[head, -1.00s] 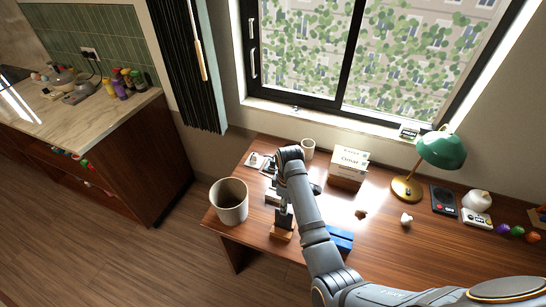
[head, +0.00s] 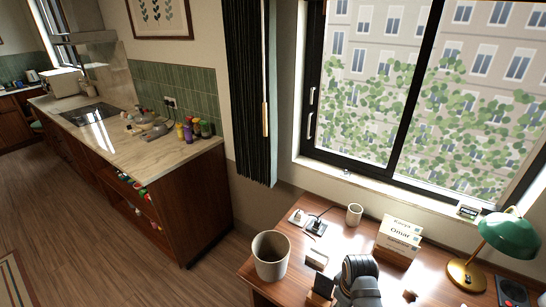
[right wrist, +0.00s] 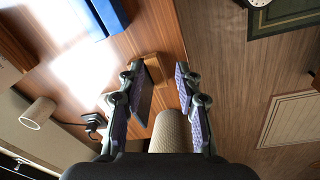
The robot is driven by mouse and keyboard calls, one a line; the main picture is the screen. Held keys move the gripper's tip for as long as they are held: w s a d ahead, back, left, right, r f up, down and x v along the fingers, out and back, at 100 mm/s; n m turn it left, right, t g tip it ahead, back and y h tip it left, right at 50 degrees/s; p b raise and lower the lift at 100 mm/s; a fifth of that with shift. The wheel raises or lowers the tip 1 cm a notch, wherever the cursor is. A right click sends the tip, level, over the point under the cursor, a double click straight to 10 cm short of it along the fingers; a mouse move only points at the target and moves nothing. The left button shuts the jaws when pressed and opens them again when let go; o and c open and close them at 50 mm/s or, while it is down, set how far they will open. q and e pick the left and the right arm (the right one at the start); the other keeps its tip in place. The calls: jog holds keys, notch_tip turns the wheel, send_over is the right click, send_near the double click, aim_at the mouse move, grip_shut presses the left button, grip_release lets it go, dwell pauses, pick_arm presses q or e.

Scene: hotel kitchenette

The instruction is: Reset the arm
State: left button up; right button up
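No object is seen clamped. My left arm and gripper are in neither view.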

jog(key=s+d+r+m+t, duration=0.1)
jog(key=s+d+r+m, duration=0.15)
jog(key=s, duration=0.45)
jog(key=s+d+r+m+t, duration=0.1)
jog(key=s+r+m+t, duration=0.1)
jog(key=s+r+m, duration=0.35)
jog(key=s+d+f+n+g+b, duration=0.1)
jog(key=s+f+b, duration=0.15)
jog(key=f, duration=1.45)
jog(key=s+d+f+n+g+b, duration=0.1)
jog(key=s+d+f, duration=0.15)
jog(key=f, duration=1.45)
pick_arm(q)
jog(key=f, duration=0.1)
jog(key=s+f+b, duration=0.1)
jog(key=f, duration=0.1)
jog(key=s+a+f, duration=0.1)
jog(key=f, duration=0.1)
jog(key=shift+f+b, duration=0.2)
jog(key=shift+b, duration=0.15)
pick_arm(e)
jog(key=s+f+g, duration=0.1)
jog(key=s+f, duration=1.4)
jog(key=s, duration=0.2)
jog(key=shift+f+m, duration=0.3)
jog(key=shift+f, duration=0.05)
